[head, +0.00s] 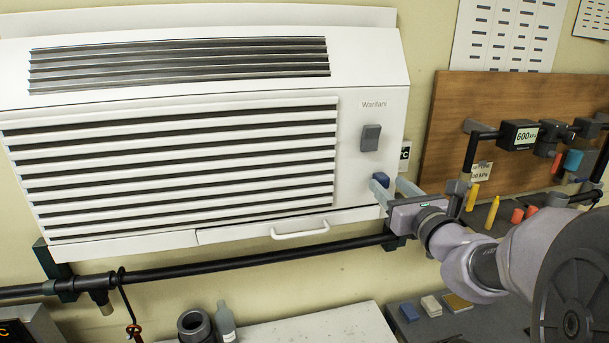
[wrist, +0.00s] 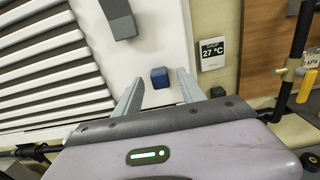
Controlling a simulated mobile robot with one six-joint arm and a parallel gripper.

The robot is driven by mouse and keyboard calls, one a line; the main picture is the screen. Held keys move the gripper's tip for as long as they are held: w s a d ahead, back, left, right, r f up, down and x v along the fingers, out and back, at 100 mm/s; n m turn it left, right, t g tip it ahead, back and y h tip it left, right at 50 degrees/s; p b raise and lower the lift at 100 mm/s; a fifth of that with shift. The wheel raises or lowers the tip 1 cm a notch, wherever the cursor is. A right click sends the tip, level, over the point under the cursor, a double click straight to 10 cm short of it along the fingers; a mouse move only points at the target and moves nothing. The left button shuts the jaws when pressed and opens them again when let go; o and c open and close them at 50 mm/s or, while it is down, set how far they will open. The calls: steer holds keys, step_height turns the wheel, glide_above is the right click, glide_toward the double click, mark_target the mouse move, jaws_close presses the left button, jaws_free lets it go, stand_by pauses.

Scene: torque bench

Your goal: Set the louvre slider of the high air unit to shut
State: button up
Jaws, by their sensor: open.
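The high air unit (head: 372,211) is a white wall unit with long louvre slats (head: 180,160) and a name label at its right end. On its right panel are a dark grey block-shaped control (head: 370,138) and, below it, a small blue knob (head: 381,180). In the wrist view the grey control (wrist: 117,17) is at the top and the blue knob (wrist: 160,77) is lower, between the fingers. My gripper (wrist: 160,92) is open, its two fingers apart on either side of the blue knob. I cannot tell whether they touch it. Which control is the louvre slider is not labelled.
A display reading 27 °C (wrist: 212,53) is on the wall just right of the unit. A dark pipe (head: 250,262) runs below the unit. A wooden board (head: 450,120) with gauges and tools is at right. A white handle (head: 300,230) sits under the unit.

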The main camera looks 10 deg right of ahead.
steer(key=shift+w, duration=0.7)
steer(key=shift+s+a+r, duration=0.1)
steer(key=shift+s, duration=0.15)
steer(key=shift+w, duration=0.2)
steer(key=c, duration=0.4)
jaws_close()
